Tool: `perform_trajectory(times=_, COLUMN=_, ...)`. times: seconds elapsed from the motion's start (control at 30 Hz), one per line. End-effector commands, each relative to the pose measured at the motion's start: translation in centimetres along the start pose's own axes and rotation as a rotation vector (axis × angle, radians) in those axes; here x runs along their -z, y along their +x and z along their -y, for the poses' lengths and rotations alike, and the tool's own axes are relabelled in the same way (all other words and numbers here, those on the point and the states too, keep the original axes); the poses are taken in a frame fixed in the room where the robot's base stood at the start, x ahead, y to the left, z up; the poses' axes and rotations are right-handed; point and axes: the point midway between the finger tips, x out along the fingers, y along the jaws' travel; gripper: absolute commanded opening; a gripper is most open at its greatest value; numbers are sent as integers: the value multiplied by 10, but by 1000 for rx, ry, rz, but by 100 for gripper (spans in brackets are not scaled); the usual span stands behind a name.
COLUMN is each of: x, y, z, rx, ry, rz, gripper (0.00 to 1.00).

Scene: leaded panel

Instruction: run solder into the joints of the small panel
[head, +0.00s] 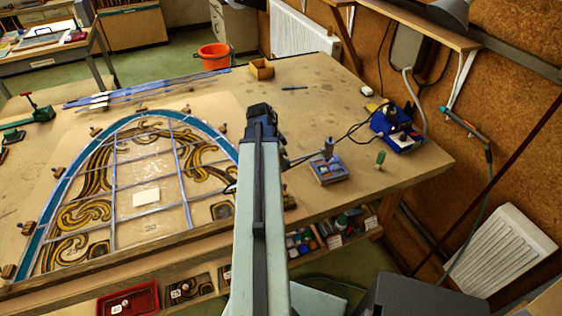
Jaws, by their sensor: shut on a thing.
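The small panel (331,173), with blue and reddish pieces, lies on the bench just right of my arm. A grey upright piece (328,149) stands at its back edge; I cannot tell what it is. My gripper (284,156) is mostly hidden behind my own arm, with only dark parts showing left of the small panel. Black cords run from the blue soldering station (397,126) to the gripper, which is shut on what seems to be the soldering iron. The iron's body and tip are hidden, so I cannot tell whether it touches anything.
A large arched leaded panel (146,170) fills the bench's left part, with wooden blocks around it. A green-handled tool (380,159) stands right of the small panel. A small wooden box (262,69) is at the back. The bench (330,100) is mostly bare behind the small panel.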

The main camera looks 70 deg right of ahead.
Motion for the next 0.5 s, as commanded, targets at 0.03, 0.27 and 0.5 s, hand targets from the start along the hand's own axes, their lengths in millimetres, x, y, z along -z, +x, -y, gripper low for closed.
perform_trajectory(times=0.03, x=0, y=0, z=0, rx=0, ry=0, rz=-1, gripper=0)
perform_trajectory(times=0.27, x=-1, y=4, z=0, rx=0, ry=-1, rz=-1, gripper=0)
perform_trajectory(times=0.5, x=-2, y=7, z=0, rx=0, ry=-1, rz=-1, gripper=0)
